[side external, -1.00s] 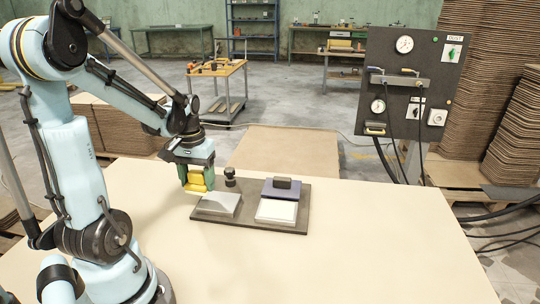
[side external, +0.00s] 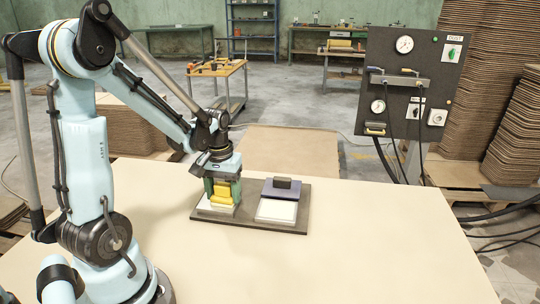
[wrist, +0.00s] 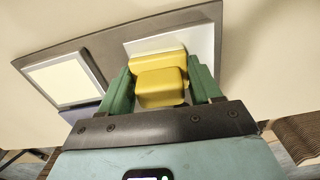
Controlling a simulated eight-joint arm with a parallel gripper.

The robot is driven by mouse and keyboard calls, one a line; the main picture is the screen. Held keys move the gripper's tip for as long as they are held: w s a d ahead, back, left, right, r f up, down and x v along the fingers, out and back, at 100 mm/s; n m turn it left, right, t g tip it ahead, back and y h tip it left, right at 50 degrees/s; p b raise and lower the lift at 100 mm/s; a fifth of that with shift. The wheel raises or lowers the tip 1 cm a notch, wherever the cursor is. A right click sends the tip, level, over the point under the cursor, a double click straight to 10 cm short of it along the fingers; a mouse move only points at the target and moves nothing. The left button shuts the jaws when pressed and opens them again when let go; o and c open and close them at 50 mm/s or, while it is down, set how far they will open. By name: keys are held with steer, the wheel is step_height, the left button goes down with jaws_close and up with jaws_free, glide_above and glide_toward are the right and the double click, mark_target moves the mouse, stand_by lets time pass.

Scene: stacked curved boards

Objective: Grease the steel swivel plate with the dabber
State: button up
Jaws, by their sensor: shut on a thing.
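My gripper (side external: 222,188) has green fingers shut on the yellow dabber (side external: 221,196), one finger on each side. The dabber is over the steel swivel plate (side external: 204,206), the silvery plate on the left of a dark board. It looks very low over the plate; I cannot tell whether it touches. In the wrist view the dabber (wrist: 162,88) covers part of the plate (wrist: 204,42), whose far and right parts show past it. My gripper (wrist: 161,86) hides the rest of the plate.
The dark board (side external: 290,229) lies on the cream table (side external: 370,240). On its right are a white framed pad (side external: 277,211) and a purple-grey block with a black handle (side external: 282,183). The table is clear to the right and front.

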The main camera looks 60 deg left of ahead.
steer(key=shift+w+d, duration=1.15)
steer(key=shift+s+a, duration=3.5)
steer(key=shift+a, duration=0.1)
steer(key=shift+w+d, duration=0.25)
steer(key=shift+w, duration=0.25)
steer(key=shift+w+d, duration=0.2)
steer(key=shift+w, duration=0.25)
steer(key=shift+w+d, duration=1.85)
steer(key=shift+d, duration=0.05)
steer(key=shift+w+d+f, duration=0.1)
steer(key=shift+w+d, duration=0.95)
steer(key=shift+s+a, duration=3.5)
steer(key=shift+a+r, duration=0.1)
steer(key=shift+r, duration=0.2)
step_height(320, 180, up, 8)
steer(key=shift+f, duration=0.15)
steer(key=shift+s, duration=0.1)
